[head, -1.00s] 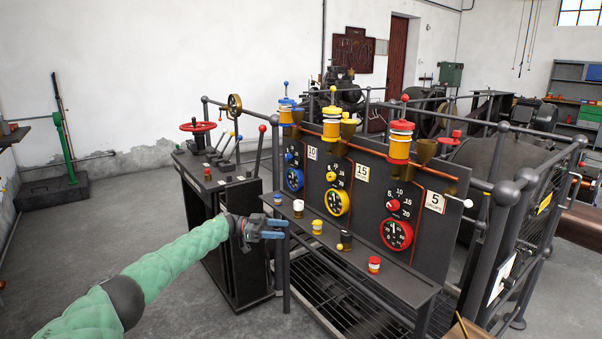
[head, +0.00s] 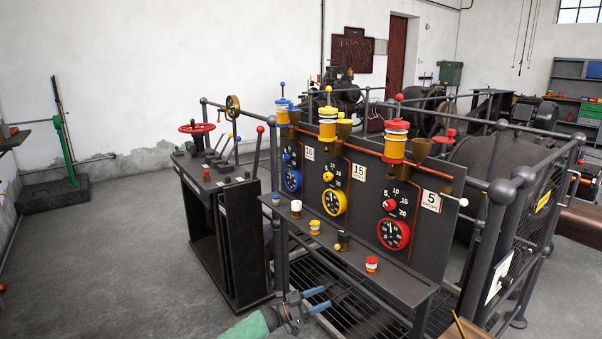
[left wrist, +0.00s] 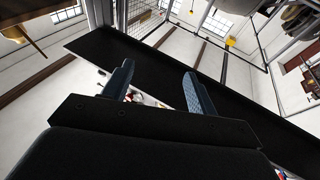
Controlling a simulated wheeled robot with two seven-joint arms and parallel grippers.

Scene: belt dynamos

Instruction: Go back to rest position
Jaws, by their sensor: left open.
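My left gripper (head: 322,299) is low at the bottom middle of the head view, in front of the console and below its shelf. Its two blue fingers are apart with nothing between them. The left wrist view also shows the open fingers (left wrist: 157,92), with the dark underside of a long panel (left wrist: 150,65) beyond them. Most of my left arm is out of the head view; only a green end of it shows. My right gripper is not in view.
The dark console (head: 345,190) carries blue, yellow and red dials. Its shelf (head: 400,283) holds several small jars. A lever cabinet (head: 228,240) stands left of it, with a red handwheel (head: 197,128). The floor (head: 110,260) at left is clear.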

